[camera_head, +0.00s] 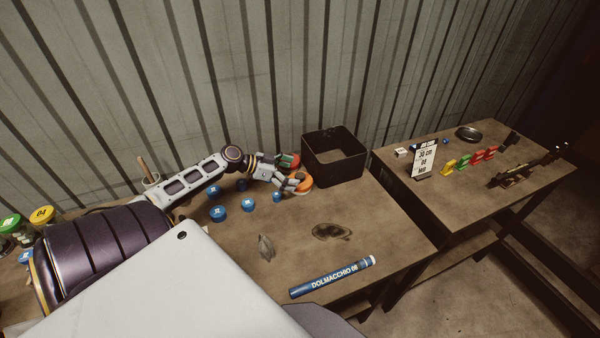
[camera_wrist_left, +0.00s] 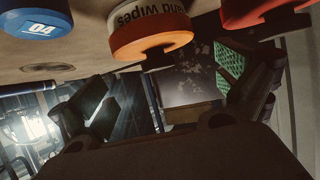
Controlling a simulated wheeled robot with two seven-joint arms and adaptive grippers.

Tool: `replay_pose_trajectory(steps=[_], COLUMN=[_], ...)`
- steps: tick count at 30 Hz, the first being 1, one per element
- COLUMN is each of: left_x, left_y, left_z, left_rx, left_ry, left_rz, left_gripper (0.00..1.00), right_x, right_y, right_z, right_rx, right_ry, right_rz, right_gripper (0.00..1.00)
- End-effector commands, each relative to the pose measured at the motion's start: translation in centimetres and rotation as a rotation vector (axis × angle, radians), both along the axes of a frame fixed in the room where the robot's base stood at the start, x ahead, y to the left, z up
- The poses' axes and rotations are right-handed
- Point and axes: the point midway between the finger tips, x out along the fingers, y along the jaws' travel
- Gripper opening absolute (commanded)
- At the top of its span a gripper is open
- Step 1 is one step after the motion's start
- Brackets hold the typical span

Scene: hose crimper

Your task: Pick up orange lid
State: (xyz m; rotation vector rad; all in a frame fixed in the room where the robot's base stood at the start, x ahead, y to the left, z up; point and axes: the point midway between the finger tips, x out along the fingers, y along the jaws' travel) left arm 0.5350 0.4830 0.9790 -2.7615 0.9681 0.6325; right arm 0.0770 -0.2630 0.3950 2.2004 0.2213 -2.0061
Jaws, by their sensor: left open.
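The orange lid (camera_head: 306,183) is beside my left gripper's fingers on the near table, just in front of the black bin. In the left wrist view an orange lid (camera_wrist_left: 152,38) is on a white container marked "wipes", seen upside down and cut off at the top. My left gripper (camera_head: 289,171) is open, with its fingers close to the orange lid and partly hiding it. In the left wrist view the gap between the two fingers (camera_wrist_left: 165,95) is empty. I cannot tell whether a finger touches the lid. My right gripper is not in view.
A black open bin (camera_head: 335,157) stands just behind the gripper. A green and red item (camera_head: 290,159) is beside the fingers. Several blue caps (camera_head: 248,204) lie nearby. A blue marker (camera_head: 332,277) lies at the front. A second table (camera_head: 475,190) stands right, across a gap.

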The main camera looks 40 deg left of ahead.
Motion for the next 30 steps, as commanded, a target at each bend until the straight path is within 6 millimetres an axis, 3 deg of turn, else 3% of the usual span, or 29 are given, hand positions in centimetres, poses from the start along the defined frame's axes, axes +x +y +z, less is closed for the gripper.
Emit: replay_pose_trajectory(steps=[12, 30], left_x=[2.0, 2.3], left_y=[-1.7, -2.0], left_z=[-1.6, -1.7], left_rx=[0.000, 0.000], left_ry=[-0.001, 0.000], left_rz=[-0.001, 0.000], left_gripper=[1.00, 1.00], right_x=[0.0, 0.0], right_y=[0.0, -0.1], right_z=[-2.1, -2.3], right_rx=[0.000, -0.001], right_ry=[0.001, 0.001], right_rz=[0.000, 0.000], right_gripper=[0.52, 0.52])
